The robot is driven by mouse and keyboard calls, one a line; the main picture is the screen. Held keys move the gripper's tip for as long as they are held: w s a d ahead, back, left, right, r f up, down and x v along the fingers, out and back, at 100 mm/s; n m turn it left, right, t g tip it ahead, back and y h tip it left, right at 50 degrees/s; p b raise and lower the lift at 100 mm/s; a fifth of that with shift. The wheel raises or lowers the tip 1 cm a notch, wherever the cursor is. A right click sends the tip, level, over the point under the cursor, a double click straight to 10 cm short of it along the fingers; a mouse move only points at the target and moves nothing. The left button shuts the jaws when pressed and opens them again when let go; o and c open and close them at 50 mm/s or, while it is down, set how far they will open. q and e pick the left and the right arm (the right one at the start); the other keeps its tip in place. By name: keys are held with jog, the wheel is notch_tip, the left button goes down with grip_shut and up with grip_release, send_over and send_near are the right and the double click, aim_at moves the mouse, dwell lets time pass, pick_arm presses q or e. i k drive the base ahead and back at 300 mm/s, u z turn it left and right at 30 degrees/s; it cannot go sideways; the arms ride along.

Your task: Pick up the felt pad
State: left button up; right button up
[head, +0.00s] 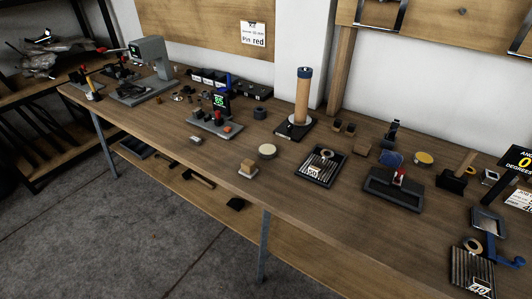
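I cannot tell for sure which item is the felt pad. A flat, cloth-like blue piece (391,158) lies on the workbench (225,179), right of centre. A round cream disc (267,151) lies nearer the bench's middle, and a round yellow-topped disc (424,158) lies right of the blue piece. All are small in the head view. Neither of my grippers is in view, and nothing is seen touching these pieces.
An upright wooden cylinder (303,99) stands behind. A grey machine (150,61) is far left. Bare wood lies along the front left.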

aim_at(248, 170)
jog(key=k, duration=0.5)
jog(key=z, duration=0.9)
jog(key=i, duration=0.7)
jog(key=u, duration=0.4)
